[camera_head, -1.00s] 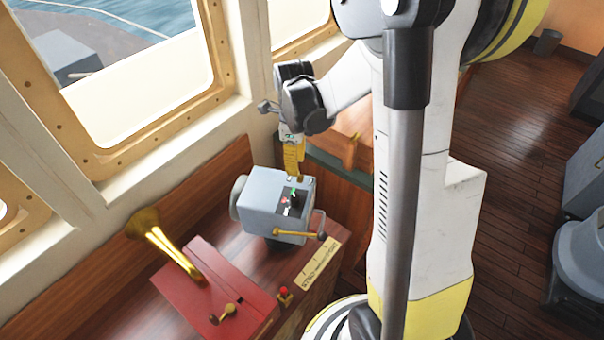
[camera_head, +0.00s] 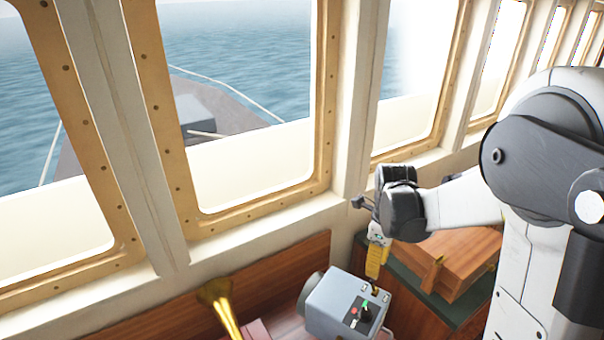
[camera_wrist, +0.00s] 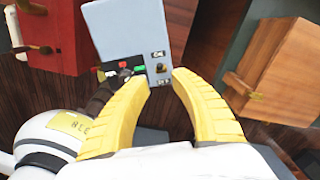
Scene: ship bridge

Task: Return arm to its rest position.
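My arm reaches in from the right in the head view, bent at the elbow. My gripper (camera_head: 376,270) points down just above the grey control box (camera_head: 342,305). In the wrist view, the two yellow fingers of my gripper (camera_wrist: 162,80) curve inward, their tips a small gap apart. Nothing is held between them. The box's face (camera_wrist: 130,35) lies just beyond the tips, with a small labelled switch (camera_wrist: 161,68) near the gap. I cannot tell whether a fingertip touches the box.
A wooden case (camera_head: 450,262) sits right of the box, also in the wrist view (camera_wrist: 275,70). A brass horn (camera_head: 222,308) stands to the left, and a red box (camera_wrist: 58,35) shows in the wrist view. Window frames (camera_head: 330,110) rise behind my gripper.

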